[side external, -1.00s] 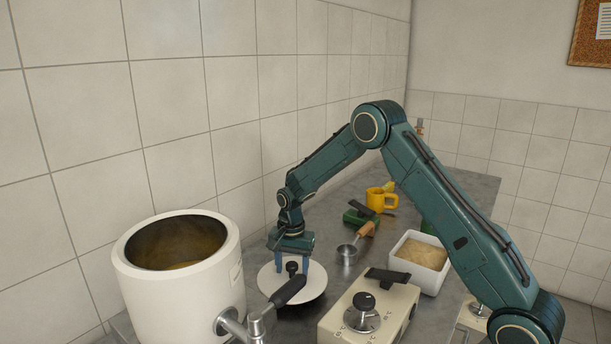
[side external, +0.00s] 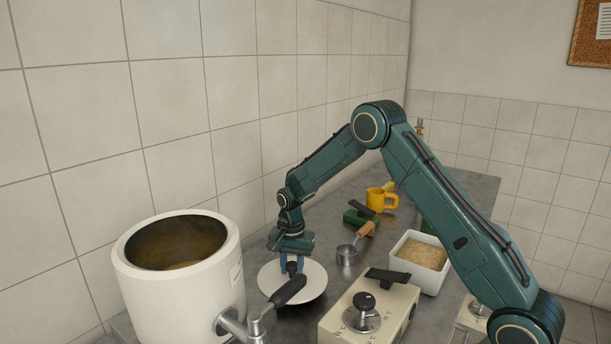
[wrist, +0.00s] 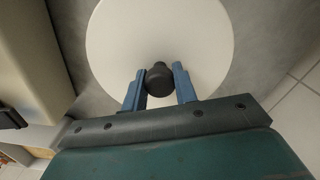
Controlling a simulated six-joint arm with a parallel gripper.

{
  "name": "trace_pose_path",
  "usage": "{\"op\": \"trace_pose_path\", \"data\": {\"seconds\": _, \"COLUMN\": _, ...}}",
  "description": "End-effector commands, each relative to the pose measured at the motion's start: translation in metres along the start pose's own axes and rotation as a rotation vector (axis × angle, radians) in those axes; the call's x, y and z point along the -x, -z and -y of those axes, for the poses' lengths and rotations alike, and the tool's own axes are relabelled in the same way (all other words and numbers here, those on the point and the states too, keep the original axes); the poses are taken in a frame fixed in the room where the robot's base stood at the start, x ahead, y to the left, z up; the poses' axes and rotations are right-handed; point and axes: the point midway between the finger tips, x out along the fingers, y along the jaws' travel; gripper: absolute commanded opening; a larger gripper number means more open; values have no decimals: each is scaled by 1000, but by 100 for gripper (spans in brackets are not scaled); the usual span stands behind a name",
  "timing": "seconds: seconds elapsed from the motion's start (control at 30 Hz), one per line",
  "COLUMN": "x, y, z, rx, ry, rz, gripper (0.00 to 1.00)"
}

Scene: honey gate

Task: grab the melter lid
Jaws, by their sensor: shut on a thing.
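The melter lid (side external: 311,283) is a white round disc with a black knob (side external: 292,267), lying on the grey counter just right of the white melter pot. My gripper (side external: 291,264) is above the lid, its blue fingers pointing down and shut on the knob. In the wrist view the fingers (wrist: 159,88) stand on both sides of the dark knob (wrist: 159,76), over the lid's white face (wrist: 160,28). The pot's black tap handle (side external: 289,291) hides part of the lid's near side.
The open melter pot (side external: 180,290) stands at left with brown contents. A beige control box (side external: 370,312) is close on the right. The tiled wall borders the counter.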

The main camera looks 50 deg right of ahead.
Motion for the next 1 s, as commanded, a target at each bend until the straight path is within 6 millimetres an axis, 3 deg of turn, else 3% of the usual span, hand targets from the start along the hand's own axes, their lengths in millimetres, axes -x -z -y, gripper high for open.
{"op": "trace_pose_path", "data": {"seconds": 0.27, "x": 12, "y": 0, "z": 1, "rx": 0, "ry": 2, "rz": -2, "gripper": 4}}
{"op": "trace_pose_path", "data": {"seconds": 0.47, "x": 37, "y": 0, "z": 1, "rx": 0, "ry": 4, "rz": -2, "gripper": 4}}
{"op": "trace_pose_path", "data": {"seconds": 1.0, "x": 149, "y": 0, "z": 1, "rx": -1, "ry": 5, "rz": -3, "gripper": 4}}
